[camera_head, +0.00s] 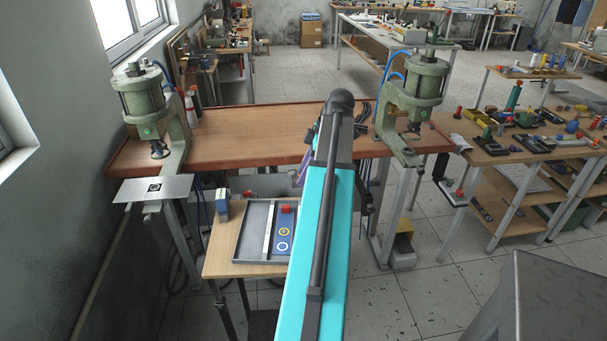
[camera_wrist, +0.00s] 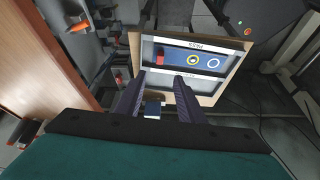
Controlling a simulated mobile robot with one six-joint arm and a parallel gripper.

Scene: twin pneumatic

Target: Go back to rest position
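My gripper (camera_wrist: 161,76) is open in the wrist view, its two dark ribbed fingers apart with nothing visibly held. In the head view my turquoise arm hides most of it; a bit of a purple finger shows left of the arm. Beyond the fingers is a tray (camera_head: 239,246) on a small wooden side table (camera_head: 222,268). Its blue panel (camera_wrist: 203,60) has a yellow ring, a white ring and a red piece (camera_wrist: 160,57). A small blue and white box (camera_head: 222,205) stands left of the tray; a blue block (camera_wrist: 152,109) shows between the fingers in the wrist view.
A long wooden workbench (camera_head: 250,130) spans the middle, with a green press at its left (camera_head: 145,105) and right (camera_head: 418,95). A plate with a black marker (camera_head: 154,189) sits at the left press. A cluttered table (camera_head: 500,150) stands at right. A grey metal surface (camera_head: 550,300) is near, lower right.

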